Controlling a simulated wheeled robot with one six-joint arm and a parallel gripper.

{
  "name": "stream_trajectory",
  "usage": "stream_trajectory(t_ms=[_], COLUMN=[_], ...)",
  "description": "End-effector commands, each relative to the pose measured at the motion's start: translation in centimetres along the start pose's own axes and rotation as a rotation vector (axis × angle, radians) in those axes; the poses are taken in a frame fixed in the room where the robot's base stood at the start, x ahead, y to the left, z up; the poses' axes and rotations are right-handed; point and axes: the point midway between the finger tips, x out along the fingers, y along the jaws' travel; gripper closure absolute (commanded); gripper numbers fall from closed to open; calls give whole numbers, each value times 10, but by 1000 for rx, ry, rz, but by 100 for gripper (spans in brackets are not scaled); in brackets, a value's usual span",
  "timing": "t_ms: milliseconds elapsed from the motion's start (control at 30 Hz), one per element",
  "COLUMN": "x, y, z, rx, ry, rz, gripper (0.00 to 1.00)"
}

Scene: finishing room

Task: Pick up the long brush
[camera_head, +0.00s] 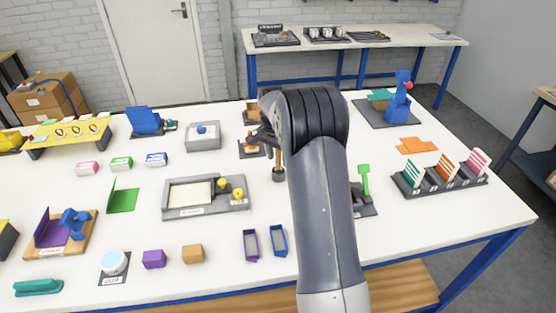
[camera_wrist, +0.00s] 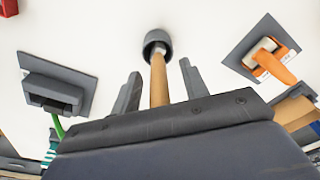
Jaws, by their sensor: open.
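A slim tan wooden handle, which looks like the long brush (camera_wrist: 158,82), shows in the wrist view. It runs from a dark round cup-like piece (camera_wrist: 158,40) down between my fingers. In the head view the handle (camera_head: 278,157) stands roughly upright above the same dark round piece (camera_head: 278,174) on the white table. My gripper (camera_wrist: 159,69) is open, with one grey finger on each side of the handle and a visible gap on both sides. The handle's other end is hidden behind my gripper body. In the head view my arm hides much of the gripper.
On the white table (camera_head: 330,250), a dark plate with an orange item (camera_wrist: 272,62) lies on one side in the wrist view. A dark stand with a green handle (camera_head: 365,180) is on the other. A grey tray with yellow knobs (camera_head: 205,210) stands left of the handle.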

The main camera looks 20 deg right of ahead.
Motion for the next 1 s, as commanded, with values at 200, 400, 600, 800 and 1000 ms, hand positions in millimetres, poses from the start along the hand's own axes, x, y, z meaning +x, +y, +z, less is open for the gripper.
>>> stream_trajectory(t_ms=[200,400,600,800,1000], x=[10,10,9,9,9], y=[0,0,0,0,0], z=[0,0,0,0,0], rx=[0,0,0,0,0], ry=[1,1,1,1,1], rz=[-1,-1,-1,-1,-1], gripper=[58,63,80,96,100])
